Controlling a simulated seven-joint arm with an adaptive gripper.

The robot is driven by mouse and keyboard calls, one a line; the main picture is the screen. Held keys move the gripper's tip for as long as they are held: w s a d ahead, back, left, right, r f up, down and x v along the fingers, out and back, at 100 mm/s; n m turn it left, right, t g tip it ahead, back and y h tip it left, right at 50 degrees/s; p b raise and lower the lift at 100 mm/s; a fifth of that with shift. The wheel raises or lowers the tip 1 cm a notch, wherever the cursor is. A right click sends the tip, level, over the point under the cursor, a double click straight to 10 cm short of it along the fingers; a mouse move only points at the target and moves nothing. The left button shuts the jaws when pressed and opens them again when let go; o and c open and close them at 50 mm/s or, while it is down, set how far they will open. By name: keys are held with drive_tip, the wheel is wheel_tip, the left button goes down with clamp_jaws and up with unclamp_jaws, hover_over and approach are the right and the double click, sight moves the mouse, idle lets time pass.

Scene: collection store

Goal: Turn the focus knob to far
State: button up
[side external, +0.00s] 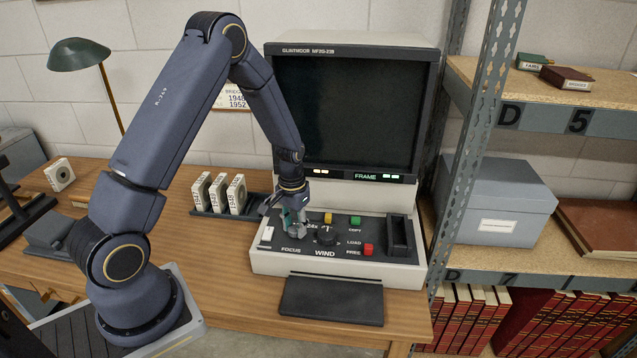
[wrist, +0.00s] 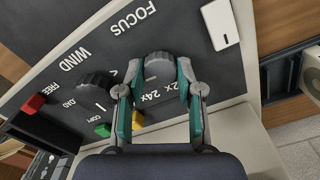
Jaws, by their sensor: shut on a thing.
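The microfilm reader (side external: 350,200) stands on the wooden table with a dark screen and a black control panel (side external: 345,252). The focus knob (wrist: 158,66) is dark and round, just below the FOCUS lettering in the wrist view. My gripper (wrist: 157,80) has its two teal-and-grey fingers on either side of this knob, shut on it. In the side view my gripper (side external: 293,228) reaches down onto the panel's left part and mostly hides the knob. I cannot read the knob's pointer or any far mark.
The dark WIND knob (wrist: 97,84) sits close beside my gripper. Yellow (side external: 327,218), green (side external: 355,220) and red (side external: 368,250) buttons are nearby. A white switch (wrist: 221,24) lies on the knob's other side. Boxed reels (side external: 236,195) stand in a tray left of the reader.

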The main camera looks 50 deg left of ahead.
sight(295, 229)
idle(0.3)
drive_tip(key=o, duration=1.2)
drive_tip(key=shift+c, duration=0.2)
wheel_tip(295, 229, up, 12)
